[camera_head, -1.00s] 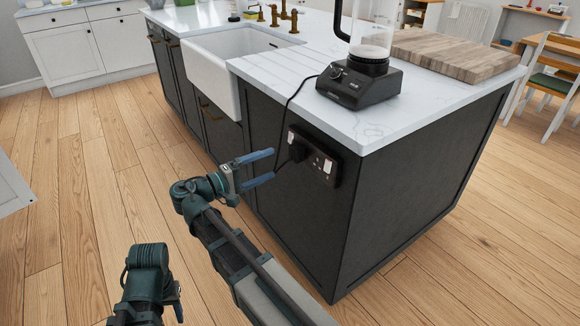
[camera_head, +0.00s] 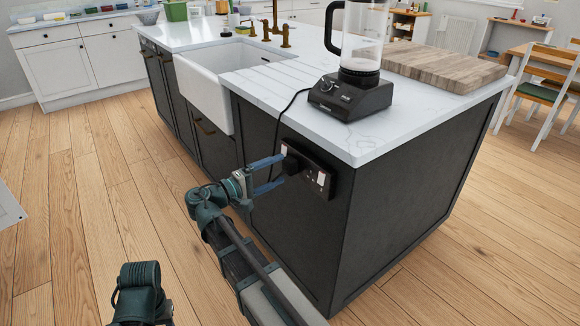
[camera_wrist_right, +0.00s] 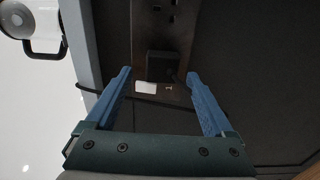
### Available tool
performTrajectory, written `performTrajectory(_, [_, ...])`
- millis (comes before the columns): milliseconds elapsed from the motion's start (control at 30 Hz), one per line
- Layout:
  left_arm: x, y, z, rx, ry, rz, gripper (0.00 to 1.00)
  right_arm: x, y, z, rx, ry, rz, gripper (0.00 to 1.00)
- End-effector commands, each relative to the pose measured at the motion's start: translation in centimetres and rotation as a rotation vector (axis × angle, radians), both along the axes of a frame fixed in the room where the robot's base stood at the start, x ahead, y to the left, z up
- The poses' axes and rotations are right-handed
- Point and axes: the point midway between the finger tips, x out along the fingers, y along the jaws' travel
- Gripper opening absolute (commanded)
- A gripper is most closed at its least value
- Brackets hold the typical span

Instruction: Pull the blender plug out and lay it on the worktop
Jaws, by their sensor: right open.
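The black blender plug (camera_head: 291,164) sits in the left outlet of a double socket panel (camera_head: 318,180) on the island's dark side. It also shows in the right wrist view (camera_wrist_right: 161,65), seated in the panel. My right gripper (camera_head: 282,170) is open in front of the plug. In the wrist view its blue fingers (camera_wrist_right: 158,74) stand on both sides of the plug, with gaps visible on either side. The blender (camera_head: 350,98) stands on the white worktop (camera_head: 400,118), its black cord (camera_head: 284,110) running over the edge.
A wooden board (camera_head: 445,65) lies on the worktop behind the blender. A white sink (camera_head: 205,98) is farther left. Clear worktop lies in front of the blender and beside it to the left. The wooden floor around the island is open.

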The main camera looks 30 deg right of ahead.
Motion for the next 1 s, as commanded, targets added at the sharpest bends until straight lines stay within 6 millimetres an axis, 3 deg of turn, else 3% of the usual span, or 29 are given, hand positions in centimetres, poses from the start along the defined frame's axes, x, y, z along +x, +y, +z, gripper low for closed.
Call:
performTrajectory(333, [0.0,0.0,0.0,0.0,0.0,0.0,0.5,0.2,-3.1,0.0,0.0,0.0,-0.001,0.88])
performTrajectory(1000, [0.0,0.0,0.0,0.0,0.0,0.0,0.5,0.3,-3.4,0.0,0.0,0.0,0.001,0.88])
